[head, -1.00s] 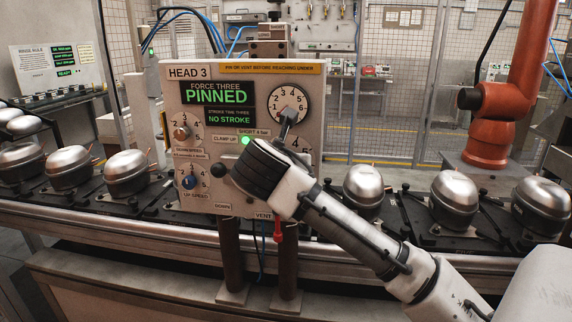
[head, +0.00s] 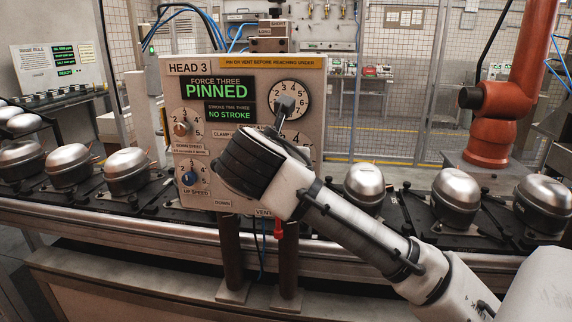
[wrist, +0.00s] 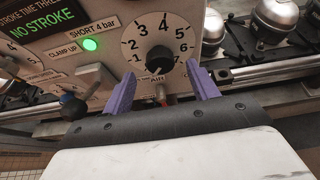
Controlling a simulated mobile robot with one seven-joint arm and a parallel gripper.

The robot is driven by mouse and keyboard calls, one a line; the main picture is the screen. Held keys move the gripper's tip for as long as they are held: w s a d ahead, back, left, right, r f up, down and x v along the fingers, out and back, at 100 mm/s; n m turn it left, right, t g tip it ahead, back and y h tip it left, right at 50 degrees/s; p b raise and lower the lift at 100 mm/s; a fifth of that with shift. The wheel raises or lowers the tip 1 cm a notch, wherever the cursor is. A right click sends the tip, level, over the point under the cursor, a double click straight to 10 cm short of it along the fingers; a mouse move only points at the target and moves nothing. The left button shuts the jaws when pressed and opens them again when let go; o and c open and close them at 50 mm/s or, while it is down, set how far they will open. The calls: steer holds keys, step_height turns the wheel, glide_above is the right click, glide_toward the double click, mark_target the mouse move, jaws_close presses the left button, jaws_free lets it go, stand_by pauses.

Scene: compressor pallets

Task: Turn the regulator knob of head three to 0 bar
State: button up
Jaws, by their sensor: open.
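The head three panel (head: 235,70) stands at the centre of the head view, its screen reading PINNED and NO STROKE. In the wrist view a black round regulator knob (wrist: 158,59) sits on a white dial numbered 1 to 7, with an AIR label below. A pale mark shows low on the knob; its exact reading is unclear. My gripper (wrist: 161,70) is open, its purple fingers either side of the knob's lower part; I cannot tell whether they touch.
A lit green lamp (wrist: 90,44) beside SHORT 4 bar and a dark ball-ended lever (wrist: 73,106) are left of the dial. Speed knobs (head: 182,129) line the panel's left side. Compressors (head: 363,187) stand on the conveyor to both sides.

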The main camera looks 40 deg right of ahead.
steer(key=b+v, duration=0.1)
steer(key=v, duration=0.8)
